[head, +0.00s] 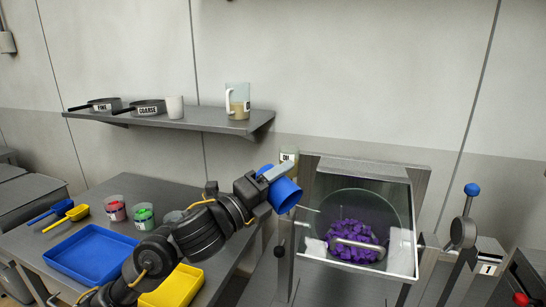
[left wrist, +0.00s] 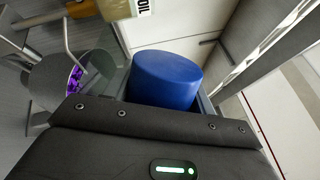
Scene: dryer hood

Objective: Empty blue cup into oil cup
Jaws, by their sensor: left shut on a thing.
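My left gripper (head: 272,176) is shut on the blue cup (head: 285,196) and holds it in the air, left of the glass-fronted hood. The cup looks tilted in the head view; its contents cannot be seen. In the left wrist view the blue cup (left wrist: 166,80) shows as a plain rounded blue surface. The oil cup (head: 289,154), with a pale label, stands just behind the held cup and is partly hidden by it. In the left wrist view the labelled oil cup (left wrist: 118,8) is cut off by the top edge. My right gripper is not in view.
A hood (head: 415,230) with purple pieces (head: 352,234) in a bowl stands right of the cup. A wall shelf (head: 200,119) holds pans, a white cup and a jug (head: 238,101). The left table has a blue tray (head: 90,252), a yellow tray (head: 173,287), scoops and small cups.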

